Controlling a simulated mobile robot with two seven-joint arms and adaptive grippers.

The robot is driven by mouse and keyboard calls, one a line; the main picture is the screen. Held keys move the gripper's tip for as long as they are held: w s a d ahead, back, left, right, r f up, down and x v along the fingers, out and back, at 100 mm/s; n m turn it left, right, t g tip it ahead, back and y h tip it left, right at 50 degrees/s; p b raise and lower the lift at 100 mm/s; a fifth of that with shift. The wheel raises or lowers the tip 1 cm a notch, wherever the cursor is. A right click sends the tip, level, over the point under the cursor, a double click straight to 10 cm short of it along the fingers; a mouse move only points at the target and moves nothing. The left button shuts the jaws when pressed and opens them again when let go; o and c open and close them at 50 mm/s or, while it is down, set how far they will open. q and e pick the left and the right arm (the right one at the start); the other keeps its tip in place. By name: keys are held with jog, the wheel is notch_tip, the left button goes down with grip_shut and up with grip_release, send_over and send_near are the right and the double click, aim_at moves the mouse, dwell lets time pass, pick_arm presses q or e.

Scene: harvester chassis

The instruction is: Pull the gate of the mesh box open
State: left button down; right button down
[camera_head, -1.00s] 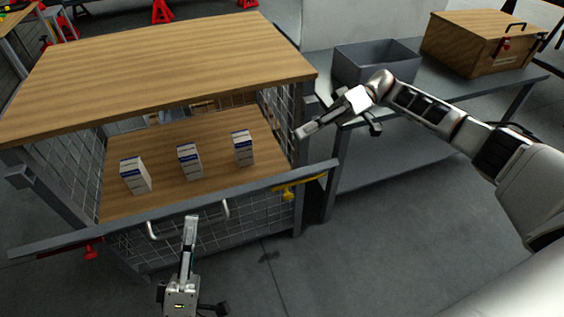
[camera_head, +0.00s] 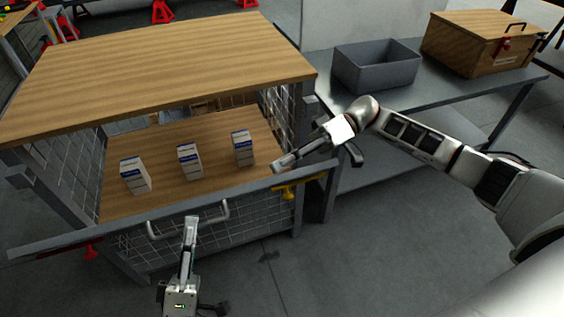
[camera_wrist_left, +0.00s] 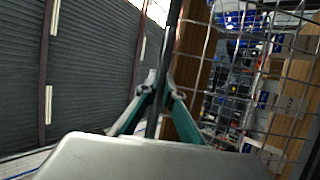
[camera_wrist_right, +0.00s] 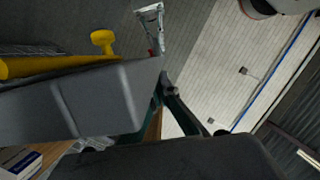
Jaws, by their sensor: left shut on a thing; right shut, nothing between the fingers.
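The mesh box (camera_head: 150,75) has a wooden top and wire mesh sides. Its front gate (camera_head: 262,216) has a grey top rail and a pale bar handle (camera_head: 222,215). My right gripper (camera_head: 279,167) is shut and empty, just above the rail's right part. A yellow latch (camera_head: 287,192) sits at the gate's right end; it also shows in the right wrist view (camera_wrist_right: 60,64), beside the grey rail.
Several white-and-blue cartons (camera_head: 189,161) stand on the wooden shelf inside the box. A grey bin (camera_head: 375,70) and a wooden chest (camera_head: 470,50) stand on a bench to the right. The floor in front of the gate is clear.

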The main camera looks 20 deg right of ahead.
aim_at(286, 175)
jog(key=shift+s, duration=0.1)
pick_arm(q)
jog(key=shift+a+r, duration=0.1)
jog(key=shift+a, duration=0.1)
pick_arm(e)
jog(key=shift+s+a+f+n, duration=0.15)
jog(key=shift+s+f, duration=0.2)
jog(key=shift+s, duration=0.2)
jog(key=shift+s+d+f+n, duration=0.15)
jog(key=shift+s+f, duration=0.15)
jog(key=shift+s, duration=0.25)
pick_arm(q)
jog(key=shift+w+r, duration=0.15)
pick_arm(e)
jog(key=shift+s+a+f, duration=0.1)
pick_arm(q)
jog(key=c, duration=2.2)
grip_release()
jog(key=shift+o, duration=0.2)
jog(key=shift+r, duration=0.1)
pick_arm(e)
jog(key=shift+f, duration=0.1)
